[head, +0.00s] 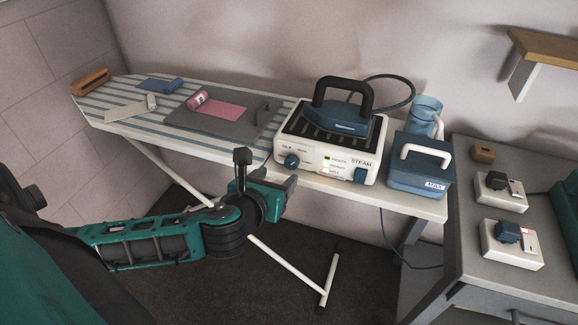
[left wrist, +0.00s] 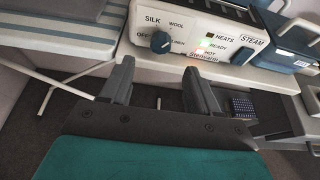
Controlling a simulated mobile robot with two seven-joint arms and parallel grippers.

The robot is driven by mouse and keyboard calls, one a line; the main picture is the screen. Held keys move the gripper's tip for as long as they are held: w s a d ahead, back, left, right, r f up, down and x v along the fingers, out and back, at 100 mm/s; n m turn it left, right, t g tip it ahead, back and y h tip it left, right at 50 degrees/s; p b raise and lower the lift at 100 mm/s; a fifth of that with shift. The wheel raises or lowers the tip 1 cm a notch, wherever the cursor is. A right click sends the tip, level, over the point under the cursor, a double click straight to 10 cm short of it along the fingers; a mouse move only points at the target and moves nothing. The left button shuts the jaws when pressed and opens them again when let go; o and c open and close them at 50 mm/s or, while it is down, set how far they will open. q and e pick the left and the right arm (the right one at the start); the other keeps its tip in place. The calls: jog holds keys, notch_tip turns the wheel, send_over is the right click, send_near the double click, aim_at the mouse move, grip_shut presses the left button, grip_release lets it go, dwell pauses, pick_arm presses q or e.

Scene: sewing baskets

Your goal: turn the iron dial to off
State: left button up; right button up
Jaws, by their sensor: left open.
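The iron station (head: 325,160) stands on the right part of the striped ironing board, with the blue iron (head: 342,115) resting on its top. Its blue dial (head: 291,161) is at the left of the white front panel. In the left wrist view the dial (left wrist: 160,42) has SILK, WOOL, LINEN and OFF around it; its exact setting is hard to read. My left gripper (left wrist: 159,72) is open and empty, its fingers below the dial and to either side of it, apart from it. My right gripper is not in view.
A grey mat (head: 225,121) with a pink cloth lies on the board (head: 215,148), left of the station. A blue tank (head: 422,165) marked MAX stands right of it. Switch boxes (head: 511,245) sit on a grey cabinet at right. Floor in front is open.

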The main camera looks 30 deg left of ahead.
aim_at(290, 165)
pick_arm(q)
jog(key=x, duration=0.8)
jog(key=c, duration=1)
jog(key=shift+c, duration=0.2)
